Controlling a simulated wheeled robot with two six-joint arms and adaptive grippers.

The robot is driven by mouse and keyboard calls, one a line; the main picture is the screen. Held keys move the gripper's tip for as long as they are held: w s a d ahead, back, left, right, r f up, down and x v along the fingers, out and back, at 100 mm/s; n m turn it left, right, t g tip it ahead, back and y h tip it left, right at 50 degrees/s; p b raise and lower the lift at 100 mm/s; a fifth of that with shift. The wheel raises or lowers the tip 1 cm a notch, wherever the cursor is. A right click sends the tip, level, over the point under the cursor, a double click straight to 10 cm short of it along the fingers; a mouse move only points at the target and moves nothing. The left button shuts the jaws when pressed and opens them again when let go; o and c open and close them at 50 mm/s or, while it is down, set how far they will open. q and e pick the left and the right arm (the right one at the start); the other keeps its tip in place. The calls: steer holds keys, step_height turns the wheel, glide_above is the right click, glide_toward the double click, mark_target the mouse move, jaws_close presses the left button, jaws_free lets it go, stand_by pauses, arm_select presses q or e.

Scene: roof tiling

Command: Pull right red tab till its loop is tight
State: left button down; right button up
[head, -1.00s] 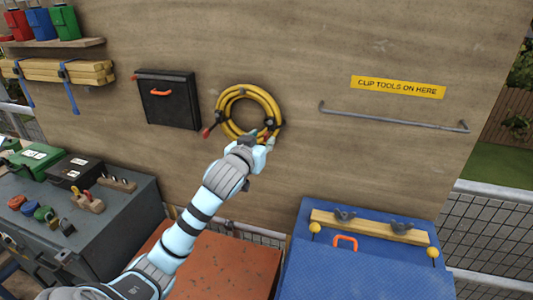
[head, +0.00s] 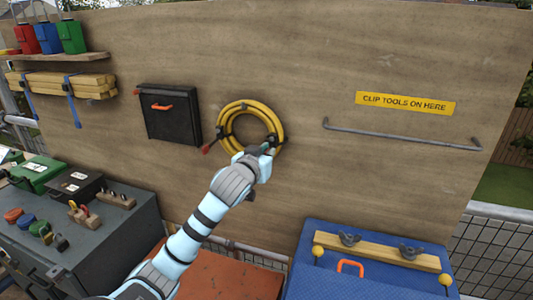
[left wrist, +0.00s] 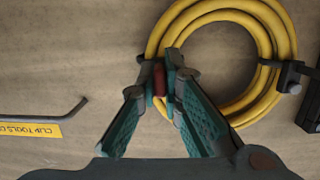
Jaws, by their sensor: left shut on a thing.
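A coil of yellow hose (head: 284,137) hangs on the wooden board in the head view, with dark straps around it. One red tab (head: 207,150) sticks out at the coil's lower left, clear of my gripper. My left gripper (head: 268,148) is at the coil's lower right. The left wrist view shows the scene turned over. There the left gripper's (left wrist: 159,75) teal fingers are shut on the right red tab (left wrist: 158,82), beside the hose coil (left wrist: 290,30). The strap loop behind the fingertips is mostly hidden, so its tightness cannot be told. My right gripper is not in view.
A black case (head: 172,120) hangs left of the coil. A grey rail (head: 400,135) runs along the board at right, under a yellow sign (head: 405,103). A blue box (head: 320,270) stands lower right, a grey bench (head: 120,240) lower left.

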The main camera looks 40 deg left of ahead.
arm_select(q)
steer(key=shift+f+p+v, duration=0.2)
steer(key=shift+p+v, duration=0.1)
steer(key=shift+v, duration=0.55)
steer(key=shift+f+p+v, duration=0.2)
steer(key=shift+p+v, duration=0.1)
steer(key=shift+v, duration=0.6)
steer(key=c, duration=1.7)
jaws_free()
steer(key=shift+o, duration=0.2)
steer(key=o, duration=0.5)
steer(key=v, duration=0.2)
steer(key=p+v, duration=0.1)
steer(key=v, duration=0.1)
steer(key=f+v, duration=0.1)
steer(key=v, duration=0.1)
steer(key=shift+s, duration=0.15)
